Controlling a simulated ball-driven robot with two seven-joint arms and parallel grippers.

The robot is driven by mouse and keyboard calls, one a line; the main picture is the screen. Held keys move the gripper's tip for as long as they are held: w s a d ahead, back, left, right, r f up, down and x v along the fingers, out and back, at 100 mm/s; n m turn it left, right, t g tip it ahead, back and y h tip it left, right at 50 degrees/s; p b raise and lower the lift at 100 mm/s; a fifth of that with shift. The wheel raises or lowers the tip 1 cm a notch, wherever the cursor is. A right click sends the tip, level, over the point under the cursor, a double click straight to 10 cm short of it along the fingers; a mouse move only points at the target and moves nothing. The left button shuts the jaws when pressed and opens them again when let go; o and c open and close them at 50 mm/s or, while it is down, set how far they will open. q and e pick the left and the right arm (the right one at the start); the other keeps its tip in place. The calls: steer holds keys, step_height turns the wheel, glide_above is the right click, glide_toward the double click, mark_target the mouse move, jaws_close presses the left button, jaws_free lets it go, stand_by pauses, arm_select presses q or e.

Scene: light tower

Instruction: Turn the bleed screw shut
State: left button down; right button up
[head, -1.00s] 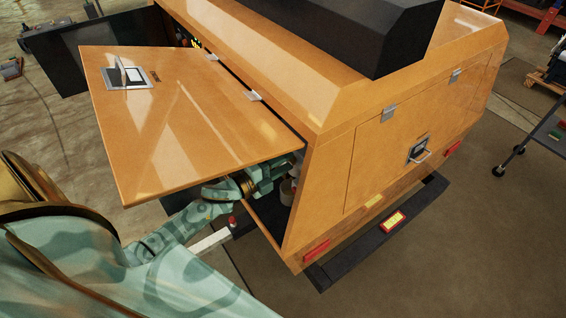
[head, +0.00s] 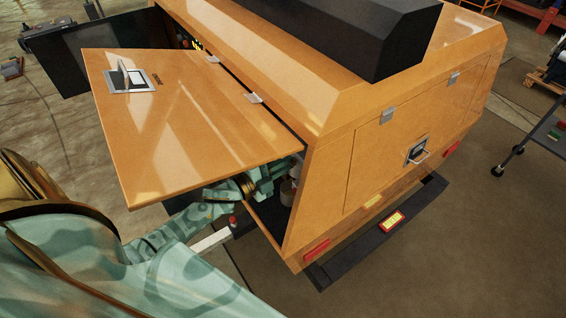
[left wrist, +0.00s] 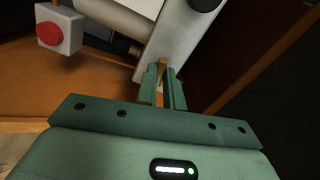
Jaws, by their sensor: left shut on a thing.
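A small brass-coloured piece that looks like the bleed screw (left wrist: 161,70) stands between my left gripper's fingers (left wrist: 164,88) in the left wrist view. In the head view my left gripper (head: 272,177) reaches under the raised orange door into the side opening of the cabinet. Its fingertips are hard to make out there. My right gripper is not in view.
The raised orange door (head: 190,115) hangs over my left arm. The cabinet's orange end wall (head: 375,185) stands right of the opening. In the left wrist view a red button on a pale box (left wrist: 50,34) sits at upper left, and a dark wall (left wrist: 255,70) stands at right.

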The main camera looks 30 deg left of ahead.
arm_select(q)
steer(key=shift+n+p, duration=2.65)
steer(key=shift+n, duration=4.95)
steer(key=c, duration=1.5)
jaws_free()
steer(key=v, duration=1.6)
steer(key=shift+s+a+b, duration=0.1)
steer(key=shift+s+b, duration=0.05)
steer(key=shift+b, duration=0.25)
